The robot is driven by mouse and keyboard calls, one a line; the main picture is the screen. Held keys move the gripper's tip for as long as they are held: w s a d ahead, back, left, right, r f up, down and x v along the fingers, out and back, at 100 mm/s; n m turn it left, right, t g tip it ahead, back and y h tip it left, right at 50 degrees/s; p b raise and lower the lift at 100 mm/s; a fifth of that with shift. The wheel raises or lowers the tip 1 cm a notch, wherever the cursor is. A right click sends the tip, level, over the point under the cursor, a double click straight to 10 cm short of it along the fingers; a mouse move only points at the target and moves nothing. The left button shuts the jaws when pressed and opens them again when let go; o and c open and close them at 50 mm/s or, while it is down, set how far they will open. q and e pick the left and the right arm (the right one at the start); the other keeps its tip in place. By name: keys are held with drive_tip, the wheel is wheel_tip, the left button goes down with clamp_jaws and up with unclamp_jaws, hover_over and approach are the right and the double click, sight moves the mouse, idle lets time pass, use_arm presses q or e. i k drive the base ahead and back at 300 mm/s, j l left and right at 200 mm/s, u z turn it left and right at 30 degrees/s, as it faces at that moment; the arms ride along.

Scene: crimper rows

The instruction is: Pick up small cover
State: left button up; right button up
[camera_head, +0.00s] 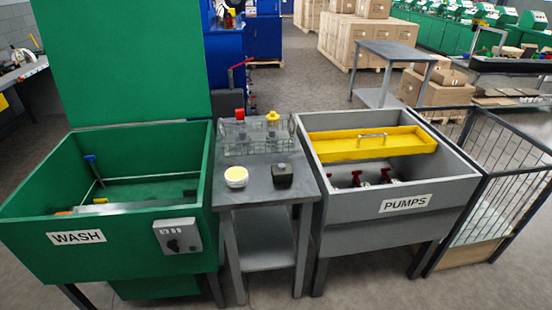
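I cannot tell for sure which thing is the small cover. On the grey table (228,193) between the two bins stand a round white piece with a pale yellow top (236,177) and a small dark block-like piece (282,175) to its right. A yellow tray-like panel (340,147) with a metal handle lies across the back of the grey bin. Neither gripper shows.
The green WASH bin (77,270), its tall lid raised, stands left of the table. The grey PUMPS bin (365,217) stands right, with several red-handled pieces (386,176) inside. A wire-mesh cage (500,205) is farther right. The table's front part is clear.

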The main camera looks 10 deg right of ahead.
sight(282, 174)
drive_tip(key=u, duration=0.7)
drive_tip(key=l+u, duration=0.35)
drive_tip(key=u, duration=0.15)
drive_tip(key=l+u, duration=0.35)
drive_tip(key=u, duration=0.15)
drive_tip(key=k+l+u, duration=0.1)
drive_tip(key=l+u, duration=0.15)
drive_tip(key=l, duration=0.15)
drive_tip(key=k+l+u, duration=0.25)
drive_tip(key=l, duration=0.2)
drive_tip(key=k+l, duration=0.15)
drive_tip(key=l, duration=0.25)
drive_tip(key=k+l+u, duration=0.1)
drive_tip(key=l, duration=0.35)
drive_tip(key=k+l, duration=0.2)
drive_tip(key=l, duration=0.2)
drive_tip(key=k+l+u, duration=0.15)
drive_tip(key=l, duration=0.25)
